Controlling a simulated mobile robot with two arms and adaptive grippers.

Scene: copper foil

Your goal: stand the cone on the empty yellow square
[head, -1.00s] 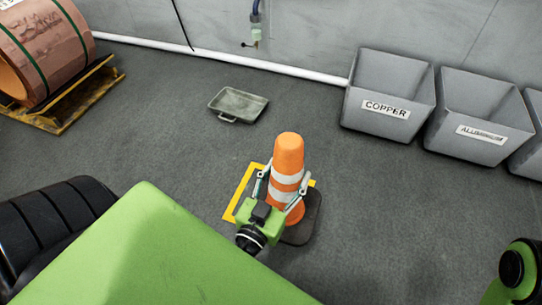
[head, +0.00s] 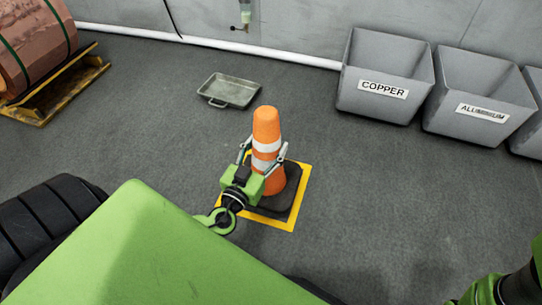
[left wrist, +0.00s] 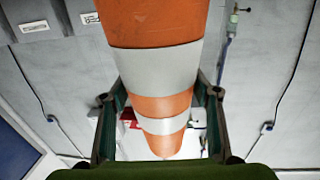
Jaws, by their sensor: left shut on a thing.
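The orange cone (head: 267,125) with white bands and a dark base is upright in the head view. Its base overlaps the yellow square (head: 287,225) outlined on the floor, whose right and front edges show beyond the base. My left gripper (head: 263,158) is shut on the cone's body, with one finger on each side. The cone (left wrist: 158,65) fills the middle of the left wrist view between the fingers. I cannot tell whether the base touches the floor. My right gripper is not in view; only part of my right arm shows at the lower right.
A grey tray (head: 229,91) lies on the floor behind the cone. Grey bins labelled COPPER (head: 385,75) and ALUMINUM (head: 480,95) stand along the wall at the right. A copper foil roll (head: 35,45) sits on a yellow stand at the left. Floor right of the square is clear.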

